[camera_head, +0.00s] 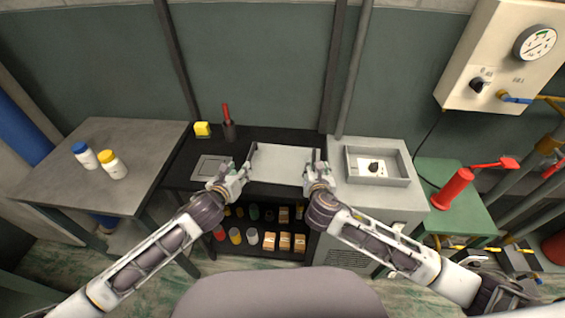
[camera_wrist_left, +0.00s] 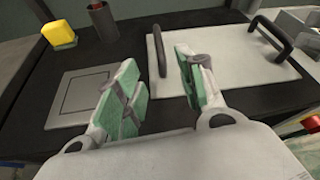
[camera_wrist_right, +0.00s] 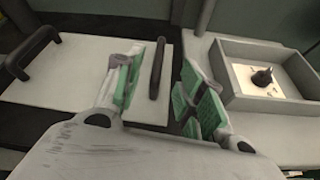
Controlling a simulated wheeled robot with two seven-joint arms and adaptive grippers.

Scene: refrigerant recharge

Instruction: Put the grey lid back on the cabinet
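The grey lid (camera_head: 283,164) lies flat on the black bench top. It has two dark handles, a left one (camera_wrist_left: 158,52) and a right one (camera_wrist_right: 157,68), near its opposite ends. My left gripper (camera_head: 238,168) is open at the lid's left end, and the left handle shows in the gap between its fingers. My right gripper (camera_head: 314,169) is open at the right end, with the right handle showing between its fingers. Neither gripper is closed on a handle. The cabinet (camera_head: 378,205) stands right of the bench, with a raised rectangular rim (camera_wrist_right: 290,104) around a black knob (camera_head: 374,166).
A yellow block (camera_head: 202,129) and a dark cup (camera_head: 229,131) with a red-handled tool stand at the bench's back left. A square plate (camera_wrist_left: 83,93) lies left of the lid. Bottles (camera_head: 112,164) stand on the left table; a red cylinder (camera_head: 453,188) stands on the green table.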

